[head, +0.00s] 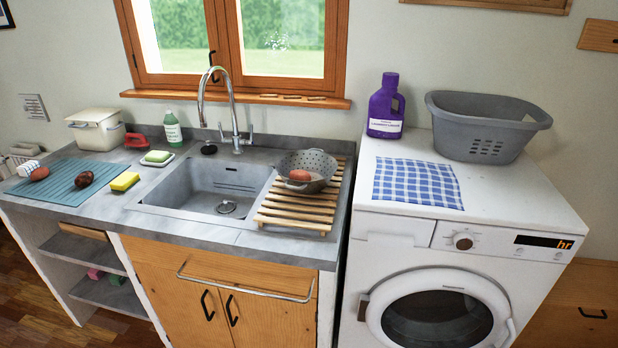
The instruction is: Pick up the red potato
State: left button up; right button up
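A reddish, potato-like thing (40,174) lies at the left of the blue ribbed mat (62,194), on the counter left of the sink. A darker red-brown, lumpy one (84,179) lies on the same mat to its right. A third reddish one (300,176) shows at the grey colander (318,160), which stands on a wooden slatted rack (290,215) over the sink's right side. I cannot tell for sure which of these is the red potato. Neither of my grippers is in view.
A yellow sponge (125,181) lies at the mat's right edge. A soap dish (157,158), a green soap bottle (173,129) and a tall faucet (207,92) stand behind. The sink basin (205,190) looks empty. A washing machine (455,255) stands at right.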

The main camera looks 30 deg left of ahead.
aim_at(83, 179)
jog(key=u, duration=0.3)
jog(key=i+j+u, duration=0.2)
jog(key=j, duration=0.15)
jog(key=j+u, duration=0.2)
jog(key=j, duration=0.2)
jog(key=i+j+u, duration=0.15)
jog(key=j, duration=0.2)
jog(key=i+j+u, duration=0.2)
jog(key=j, duration=0.1)
